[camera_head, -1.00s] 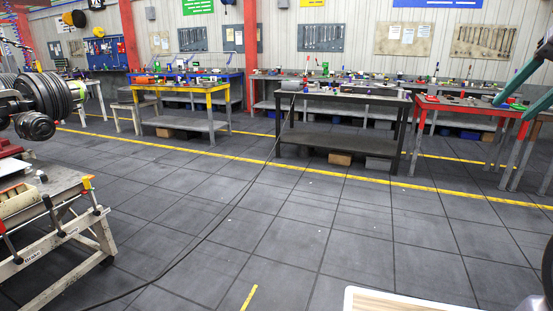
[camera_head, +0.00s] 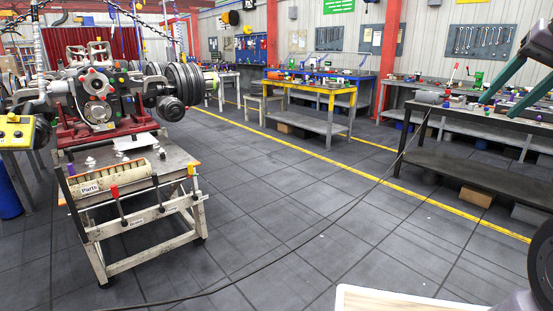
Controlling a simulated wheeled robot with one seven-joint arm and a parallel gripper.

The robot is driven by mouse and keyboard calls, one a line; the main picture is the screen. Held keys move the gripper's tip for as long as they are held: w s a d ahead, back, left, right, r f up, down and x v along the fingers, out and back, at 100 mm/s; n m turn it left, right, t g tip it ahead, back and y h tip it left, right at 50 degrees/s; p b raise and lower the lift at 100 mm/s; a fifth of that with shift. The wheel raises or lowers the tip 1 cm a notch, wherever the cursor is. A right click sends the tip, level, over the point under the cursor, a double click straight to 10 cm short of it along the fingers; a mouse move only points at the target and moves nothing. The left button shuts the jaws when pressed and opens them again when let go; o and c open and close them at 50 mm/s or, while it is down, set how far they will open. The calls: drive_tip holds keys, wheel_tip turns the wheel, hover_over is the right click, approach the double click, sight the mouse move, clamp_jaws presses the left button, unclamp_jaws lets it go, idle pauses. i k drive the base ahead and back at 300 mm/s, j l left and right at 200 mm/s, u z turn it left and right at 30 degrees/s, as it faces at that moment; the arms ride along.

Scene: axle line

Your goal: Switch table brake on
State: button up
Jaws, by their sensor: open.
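The work table (camera_head: 125,262) stands at the left on a pale metal frame. Upright levers line its front rail: a red-topped lever (camera_head: 116,196), a dark lever (camera_head: 157,192) and a yellow-topped lever (camera_head: 193,174). Small labels sit on the rail below; one by the red-topped lever seems to read "Brake". I cannot tell which setting the brake is in. My gripper (camera_head: 492,112) shows at the upper right as two greenish fingers, open and empty, far from the levers. Its tips appear in front of the dark bench.
A yellow control box (camera_head: 15,132) is at far left. A cable (camera_head: 300,238) crosses the otherwise clear floor. A yellow bench (camera_head: 310,98) stands behind.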

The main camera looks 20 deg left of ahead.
sight(113, 188)
drive_tip(key=i+j+u, duration=0.15)
drive_tip(key=i+u, duration=0.15)
drive_tip(key=u, duration=0.2)
drive_tip(key=i+u, duration=0.3)
drive_tip(key=u, duration=0.2)
drive_tip(key=i+u, duration=0.3)
drive_tip(key=u, duration=0.15)
drive_tip(key=i+j, duration=0.1)
drive_tip(key=i, duration=0.4)
drive_tip(key=i+j+u, duration=0.1)
drive_tip(key=i, duration=0.4)
drive_tip(key=i+j, duration=0.4)
drive_tip(key=i+j+u, duration=0.1)
drive_tip(key=i+j, duration=0.3)
drive_tip(key=i, duration=0.15)
drive_tip(key=i+j+u, duration=0.1)
drive_tip(key=j, duration=0.15)
drive_tip(key=i+j+u, duration=0.1)
